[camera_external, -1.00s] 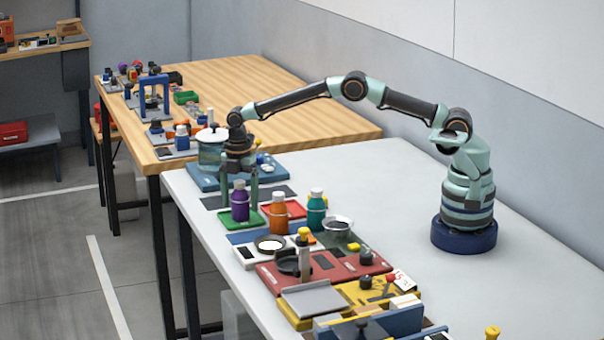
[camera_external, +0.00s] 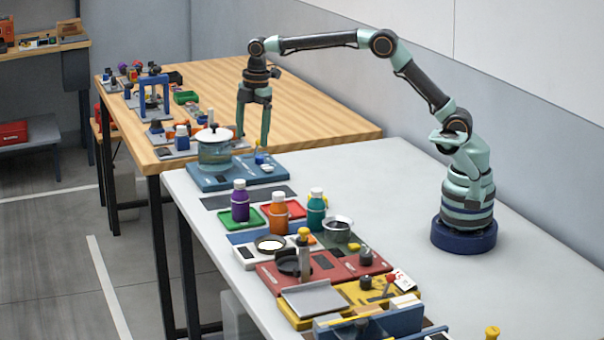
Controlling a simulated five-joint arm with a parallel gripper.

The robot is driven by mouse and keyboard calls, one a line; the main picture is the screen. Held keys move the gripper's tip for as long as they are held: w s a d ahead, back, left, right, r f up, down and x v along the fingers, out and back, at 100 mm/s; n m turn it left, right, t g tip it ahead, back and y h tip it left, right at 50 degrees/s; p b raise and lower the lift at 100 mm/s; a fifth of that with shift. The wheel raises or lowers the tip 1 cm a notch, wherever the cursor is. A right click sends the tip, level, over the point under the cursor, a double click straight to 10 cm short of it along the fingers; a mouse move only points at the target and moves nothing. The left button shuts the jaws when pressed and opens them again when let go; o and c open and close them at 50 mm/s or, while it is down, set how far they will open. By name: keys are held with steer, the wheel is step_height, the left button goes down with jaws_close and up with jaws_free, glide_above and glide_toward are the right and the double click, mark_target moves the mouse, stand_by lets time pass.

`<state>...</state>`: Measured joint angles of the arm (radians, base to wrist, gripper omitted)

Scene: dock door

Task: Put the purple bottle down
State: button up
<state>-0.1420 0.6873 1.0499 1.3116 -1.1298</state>
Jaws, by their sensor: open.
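The purple bottle (camera_external: 240,203) with a white cap stands upright on or at the edge of the green tray (camera_external: 256,217), on the white table. My gripper (camera_external: 252,138) is open and empty. It points down, above and behind the bottle in the picture, near the pot, with clear space between it and the bottle. An orange bottle (camera_external: 279,214) stands to the right of the purple one, by a red tray (camera_external: 295,209). A teal bottle (camera_external: 316,211) stands further right.
A lidded pot (camera_external: 214,149) sits on a blue board (camera_external: 203,181) behind the bottles. Several coloured boards with small parts lie in front. A wooden table (camera_external: 310,115) with more items adjoins at the back.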

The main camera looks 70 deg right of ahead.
steer(key=s+d+r+m+t, duration=0.1)
steer(key=s+d+r+m, duration=0.25)
steer(key=s, duration=0.35)
steer(key=s+d+r+m+t, duration=0.2)
steer(key=s+r+m, duration=0.2)
steer(key=s+r, duration=0.15)
steer(key=s+d+f+m, duration=0.1)
steer(key=s+f+m, duration=0.1)
steer(key=s, duration=0.4)
steer(key=s+d+f+m+t, duration=0.1)
steer(key=s+f+m, duration=0.2)
steer(key=s+m, duration=0.2)
steer(key=shift+s+t, duration=0.3)
steer(key=shift+s, duration=0.6)
